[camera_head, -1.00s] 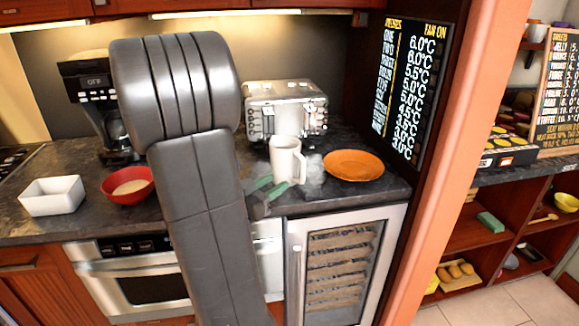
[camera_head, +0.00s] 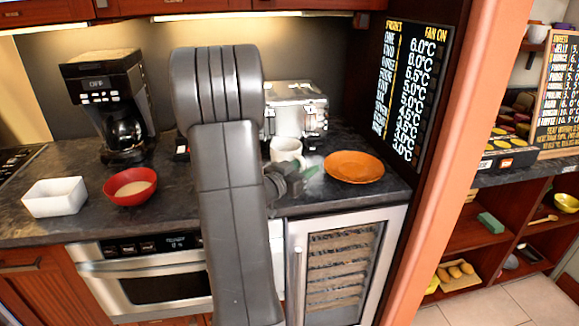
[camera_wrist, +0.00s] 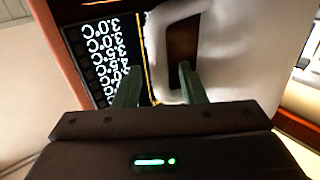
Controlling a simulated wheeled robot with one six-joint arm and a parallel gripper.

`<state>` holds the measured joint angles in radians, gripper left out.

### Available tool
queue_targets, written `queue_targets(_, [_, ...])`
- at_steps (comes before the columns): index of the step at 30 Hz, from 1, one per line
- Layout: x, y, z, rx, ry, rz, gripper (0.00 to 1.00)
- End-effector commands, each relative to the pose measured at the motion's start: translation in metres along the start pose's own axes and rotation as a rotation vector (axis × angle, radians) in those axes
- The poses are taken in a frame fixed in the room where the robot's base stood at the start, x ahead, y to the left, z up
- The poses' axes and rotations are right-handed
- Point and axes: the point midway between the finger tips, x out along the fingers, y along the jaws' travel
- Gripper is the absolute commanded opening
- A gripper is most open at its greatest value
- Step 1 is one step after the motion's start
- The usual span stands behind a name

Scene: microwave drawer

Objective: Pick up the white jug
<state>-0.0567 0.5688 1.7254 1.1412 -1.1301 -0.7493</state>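The white jug (camera_head: 286,149) stands on the dark counter in front of the toaster, and my gripper hides its lower part in the head view. In the wrist view the jug (camera_wrist: 235,60) fills the upper right, with its handle toward the left. My gripper (camera_wrist: 158,85) is open there, its two green fingers apart on either side of the lower handle. The right finger shows at the handle's opening. No contact is clear. In the head view my gripper (camera_head: 308,172) is at the jug's lower right side.
An orange plate (camera_head: 354,167) lies just right of the jug. A silver toaster (camera_head: 298,108) stands behind it. A coffee maker (camera_head: 110,105), a red bowl (camera_head: 130,187) and a white dish (camera_head: 55,196) are to the left. A menu board (camera_head: 412,90) hangs at right.

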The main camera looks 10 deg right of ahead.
Motion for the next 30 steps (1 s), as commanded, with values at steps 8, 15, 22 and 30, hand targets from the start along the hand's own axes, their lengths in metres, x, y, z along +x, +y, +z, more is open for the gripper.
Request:
queue_targets(8, [0.001, 0.000, 0.000, 0.000, 0.000, -0.001, 0.29])
queue_targets(15, [0.001, 0.000, 0.000, 0.000, 0.000, -0.001, 0.00])
queue_targets(22, [0.001, 0.000, -0.001, 0.002, 0.003, -0.001, 0.00])
queue_targets(30, [0.001, 0.000, -0.019, 0.006, 0.005, 0.000, 0.00])
